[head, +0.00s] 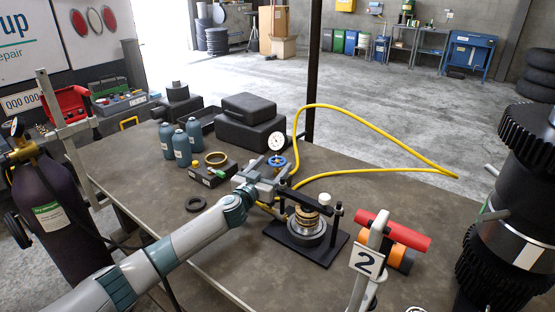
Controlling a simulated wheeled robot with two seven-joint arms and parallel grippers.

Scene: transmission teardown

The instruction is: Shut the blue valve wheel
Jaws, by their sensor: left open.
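The blue valve wheel (276,162) is small and sits just below a round white pressure gauge (277,142) near the middle of the bench. My left arm reaches across from the lower left. My left gripper (272,174) is open, right at the near side of the wheel and partly in front of it. I cannot tell whether its fingers touch the wheel or are around it. The valve body under the wheel is mostly hidden by the gripper. My right gripper does not show.
A press with a black base (305,251) stands just right of the gripper. A yellow hose (372,134) loops right. Several blue-grey bottles (181,149) and black cases (247,134) stand left and behind. A red cylinder (400,231) and dark gear stack (510,205) are at right.

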